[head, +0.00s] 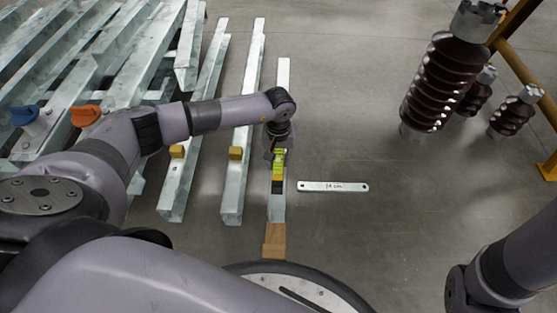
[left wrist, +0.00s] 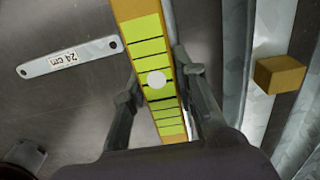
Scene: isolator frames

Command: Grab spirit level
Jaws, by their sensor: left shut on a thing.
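The spirit level (head: 278,172) is a narrow yellow-green bar with a dark near end. In the head view it lies in line with a narrow galvanized beam (head: 283,80). My left gripper (head: 278,149) is over its far part, shut on it. In the left wrist view the yellow level (left wrist: 150,50) with its green segments and black lines runs between the two fingers of my left gripper (left wrist: 157,76). My gripper hides part of the level in the head view. Whether its underside touches the beam cannot be told. My right gripper is out of view.
A metal strip marked 24 cm (head: 333,187) lies on the floor right of the beam. Longer beams (head: 244,120) with yellow blocks (head: 236,153) stand left. Brown ribbed insulators (head: 439,85) stand at right, by a yellow frame (head: 520,62). The middle-right floor is clear.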

